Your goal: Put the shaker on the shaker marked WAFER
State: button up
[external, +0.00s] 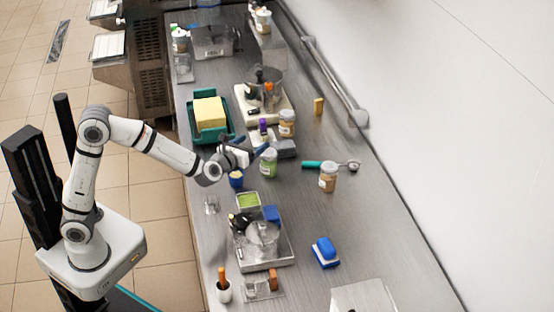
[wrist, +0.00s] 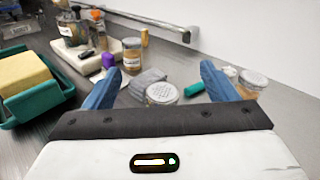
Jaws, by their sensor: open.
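A shaker with green contents and a pale lid (external: 268,163) stands on the steel counter just ahead of my gripper (external: 250,154). In the wrist view its perforated lid (wrist: 162,94) shows between the two blue fingers of my open gripper (wrist: 162,78); I cannot tell whether they touch it. A tan-filled shaker (external: 287,122) stands farther back, also in the wrist view (wrist: 131,56). Another tan-filled shaker (external: 327,178) stands to the right, partly behind the right finger in the wrist view (wrist: 252,82). No label is readable, so I cannot tell which is marked WAFER.
A green tray with a yellow block (external: 209,111) lies to the left. A grey block (external: 284,149) lies just behind the green shaker, and a teal-handled scoop (external: 318,164) lies to its right. A scale (external: 264,250) stands nearer. The counter's right side has free room.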

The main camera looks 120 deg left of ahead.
jog(key=a+f+m, duration=0.1)
jog(key=a+m, duration=0.1)
jog(key=t, duration=0.1)
send_near(272, 150)
jog(key=a, duration=0.1)
jog(key=a+f+b, duration=0.1)
jog(key=shift+w+a+f+y, duration=0.1)
jog(key=shift+a+f+y, duration=0.05)
jog(key=shift+a+y, duration=0.15)
jog(key=shift+w+a+f, duration=0.1)
jog(key=shift+a, duration=0.5)
jog(key=shift+w+a+f, duration=0.1)
jog(key=shift+a, duration=0.5)
jog(key=shift+w+a+r+p, duration=0.1)
jog(key=shift+a+p, duration=0.15)
jog(key=shift+a, duration=1)
jog(key=shift+w+a+p, duration=0.15)
jog(key=shift+a+p, duration=0.05)
jog(key=shift+a, duration=1.1)
jog(key=shift+c, duration=0.4)
jog(key=c, duration=1.2)
jog(key=shift+o, duration=0.2)
